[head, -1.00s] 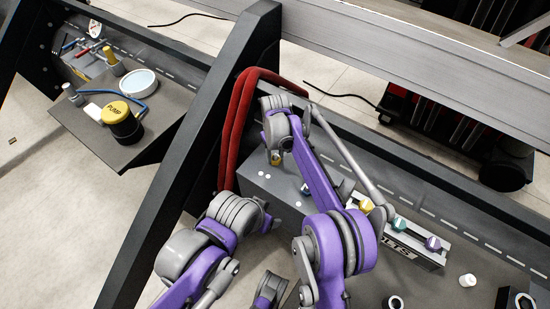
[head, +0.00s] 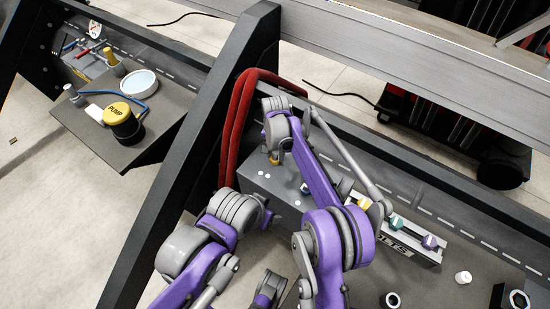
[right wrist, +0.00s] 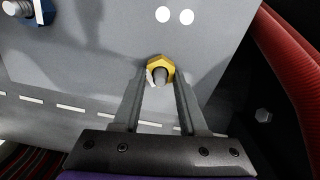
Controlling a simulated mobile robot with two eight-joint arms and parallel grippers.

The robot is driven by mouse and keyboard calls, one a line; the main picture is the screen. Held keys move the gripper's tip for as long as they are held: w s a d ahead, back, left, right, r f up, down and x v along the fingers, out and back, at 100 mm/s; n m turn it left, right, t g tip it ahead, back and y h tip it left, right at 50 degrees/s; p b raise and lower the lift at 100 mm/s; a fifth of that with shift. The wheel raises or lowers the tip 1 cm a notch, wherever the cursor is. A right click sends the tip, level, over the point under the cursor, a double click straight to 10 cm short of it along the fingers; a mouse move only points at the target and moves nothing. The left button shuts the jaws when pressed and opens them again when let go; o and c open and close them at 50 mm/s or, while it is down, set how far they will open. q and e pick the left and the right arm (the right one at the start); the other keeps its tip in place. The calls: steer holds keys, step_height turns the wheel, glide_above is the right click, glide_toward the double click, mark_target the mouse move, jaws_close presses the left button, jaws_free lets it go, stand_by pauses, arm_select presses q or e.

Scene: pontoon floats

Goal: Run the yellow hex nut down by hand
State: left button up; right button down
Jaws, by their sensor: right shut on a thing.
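The yellow hex nut (right wrist: 160,63) sits around the grey tip of a stud on the grey block in the right wrist view. The stud's end shows through the middle of the nut. My right gripper (right wrist: 161,80) is shut on the nut, with one finger on each side of it. In the head view a bit of the nut's yellow (head: 275,160) shows under my right wrist, at the far left end of the grey block (head: 262,183). The fingers are mostly hidden there.
A blue nut on a stud (right wrist: 38,12) and two white dots lie near on the block. Red hoses (head: 237,130) pass close by. A rack of coloured bolts (head: 408,245) stands at right. A yellow-topped pump (head: 122,120) is on the left shelf.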

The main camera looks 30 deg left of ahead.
steer(key=m, duration=0.4)
steer(key=shift+a+m+p, duration=0.1)
steer(key=shift+m+p, duration=0.2)
steer(key=shift+m, duration=0.1)
steer(key=m, duration=0.3)
steer(key=c, duration=0.9)
jaws_free()
steer(key=shift+a, duration=0.1)
steer(key=o, duration=0.3)
steer(key=shift+a+f, duration=0.1)
steer(key=shift+o, duration=0.2)
